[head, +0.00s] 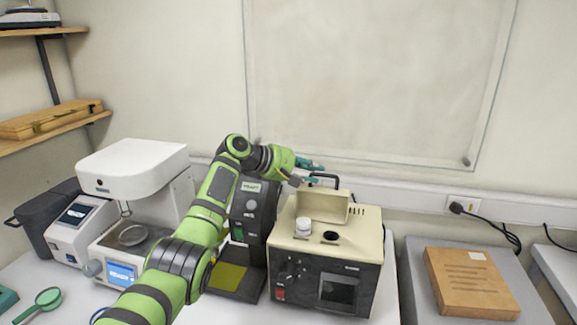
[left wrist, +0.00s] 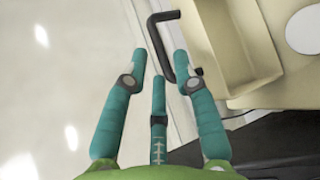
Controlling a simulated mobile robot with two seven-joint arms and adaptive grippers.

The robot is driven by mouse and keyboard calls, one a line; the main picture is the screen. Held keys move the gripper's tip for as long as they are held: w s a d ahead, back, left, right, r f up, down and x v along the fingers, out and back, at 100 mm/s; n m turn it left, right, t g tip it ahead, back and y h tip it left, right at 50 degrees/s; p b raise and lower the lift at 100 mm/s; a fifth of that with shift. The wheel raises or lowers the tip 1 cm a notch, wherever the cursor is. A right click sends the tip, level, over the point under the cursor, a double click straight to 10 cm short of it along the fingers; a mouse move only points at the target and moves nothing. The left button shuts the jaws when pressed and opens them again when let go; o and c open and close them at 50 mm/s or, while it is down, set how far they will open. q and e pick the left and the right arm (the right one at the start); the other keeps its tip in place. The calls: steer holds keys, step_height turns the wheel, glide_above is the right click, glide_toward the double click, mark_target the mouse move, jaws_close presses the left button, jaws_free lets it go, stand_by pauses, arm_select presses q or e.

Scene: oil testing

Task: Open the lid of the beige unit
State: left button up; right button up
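The beige unit (head: 368,242) stands on the bench in the head view, with a dark front panel. Its lid (head: 322,205) stands raised at the back of the top, its hollow inner side showing. A white cap and a black round part show on the top in front of it. The lid's black handle (head: 325,176) is at its upper edge; the handle (left wrist: 160,38) and lid (left wrist: 240,45) also show in the left wrist view. My left gripper (head: 312,169) is beside the handle, its teal fingers (left wrist: 160,62) spread apart with nothing clearly gripped. My right gripper is out of view.
A dark instrument (head: 250,205) stands close left of the unit, partly behind my left arm. A white instrument (head: 135,170) is further left. A wooden box (head: 470,282) lies on the right bench. The wall is close behind the unit.

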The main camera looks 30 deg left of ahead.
arm_select(q)
steer(key=v, duration=0.7)
steer(key=shift+s, duration=0.2)
steer(key=shift+r, duration=0.1)
